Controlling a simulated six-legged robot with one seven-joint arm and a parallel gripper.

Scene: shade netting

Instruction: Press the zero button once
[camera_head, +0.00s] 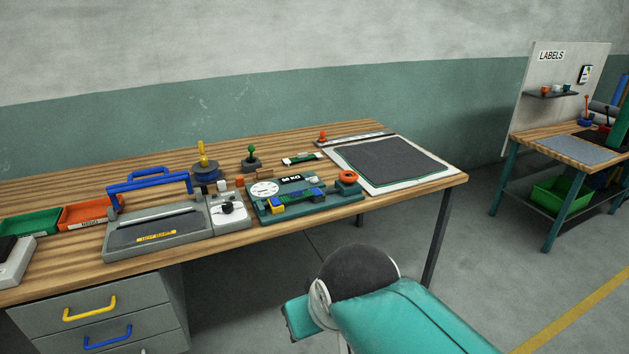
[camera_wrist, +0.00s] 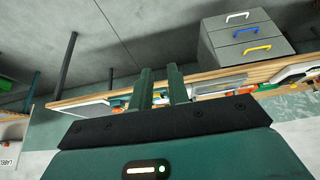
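A teal weighing device (camera_head: 310,204) with a white round dial (camera_head: 264,189) stands near the front edge of the wooden workbench (camera_head: 150,170). An orange-red ring-shaped part (camera_head: 347,177) sits at its right end. I cannot make out which part is the zero button; any lettering on it is too small to read. My gripper (camera_wrist: 160,72) shows in the wrist view with its two green fingers apart and nothing seen held. The wrist view is upside down, with the bench edge and its items beyond the fingers. In the head view my teal arm is in front of the bench, apart from it.
A grey sealer (camera_head: 158,232) with a blue handle stands left of the device. Green (camera_head: 32,222) and orange (camera_head: 88,212) trays are at far left. A dark mat (camera_head: 390,158) lies at right. Grey drawers (camera_head: 100,312) are under the bench. A second bench (camera_head: 570,150) stands at right.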

